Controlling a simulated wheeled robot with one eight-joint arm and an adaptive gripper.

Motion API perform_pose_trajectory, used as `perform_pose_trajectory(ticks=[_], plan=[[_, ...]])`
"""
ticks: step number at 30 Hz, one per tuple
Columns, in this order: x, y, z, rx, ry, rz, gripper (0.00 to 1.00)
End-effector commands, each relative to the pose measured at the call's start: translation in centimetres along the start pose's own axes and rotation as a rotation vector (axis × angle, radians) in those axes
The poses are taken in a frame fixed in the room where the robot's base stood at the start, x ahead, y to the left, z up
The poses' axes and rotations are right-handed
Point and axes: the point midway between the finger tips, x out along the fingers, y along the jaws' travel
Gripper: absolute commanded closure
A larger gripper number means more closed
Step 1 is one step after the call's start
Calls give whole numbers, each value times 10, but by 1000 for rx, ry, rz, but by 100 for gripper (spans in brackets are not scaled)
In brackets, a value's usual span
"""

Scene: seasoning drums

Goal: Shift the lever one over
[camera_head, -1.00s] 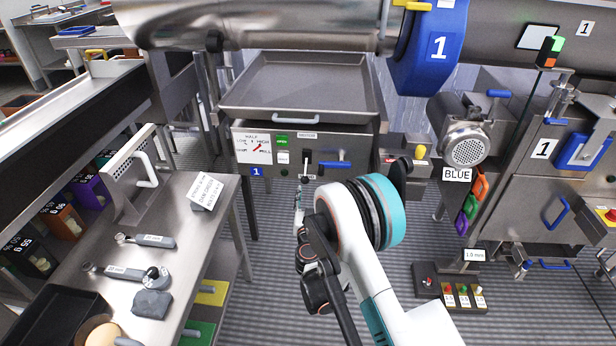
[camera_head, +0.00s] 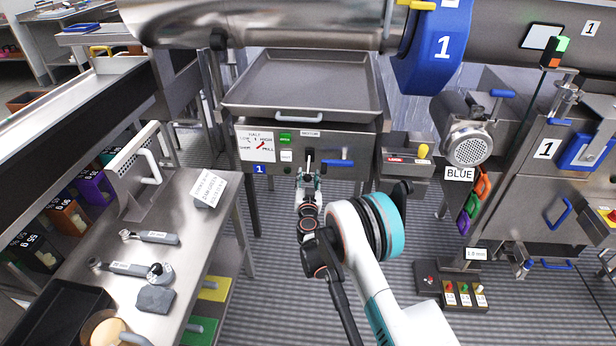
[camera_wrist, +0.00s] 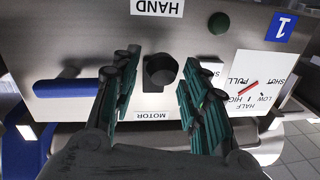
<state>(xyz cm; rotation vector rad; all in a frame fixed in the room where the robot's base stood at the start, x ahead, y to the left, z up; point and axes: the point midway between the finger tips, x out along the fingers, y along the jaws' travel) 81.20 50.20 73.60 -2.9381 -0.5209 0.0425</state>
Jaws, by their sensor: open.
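The grey control panel (camera_head: 268,150) sits below a steel tray. A short black lever (camera_head: 309,156) stands under the MOTOR label on it. In the wrist view, which is upside down, the black round lever end (camera_wrist: 160,70) lies between my fingers, with HAND and MOTOR labels on either side. My gripper (camera_head: 309,174) is open at the panel; its green-padded fingers (camera_wrist: 162,88) stand apart on both sides of the lever. I cannot tell whether they touch it. A blue handle (camera_head: 338,163) lies horizontally just right of the lever.
A yellow knob (camera_head: 423,150) is on a box to the right. A steel bench (camera_head: 190,235) with tools stands at left.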

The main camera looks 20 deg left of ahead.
Motion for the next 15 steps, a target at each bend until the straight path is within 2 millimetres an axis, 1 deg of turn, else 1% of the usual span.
perform_pose_trajectory(ticks=[1,3,6,9,15], plan=[[8,0,2,0,0,0,59],[16,0,2,0,0,0,59],[24,0,1,0,0,-1,59],[28,0,0,0,0,-1,59],[29,0,-1,0,0,-1,59]])
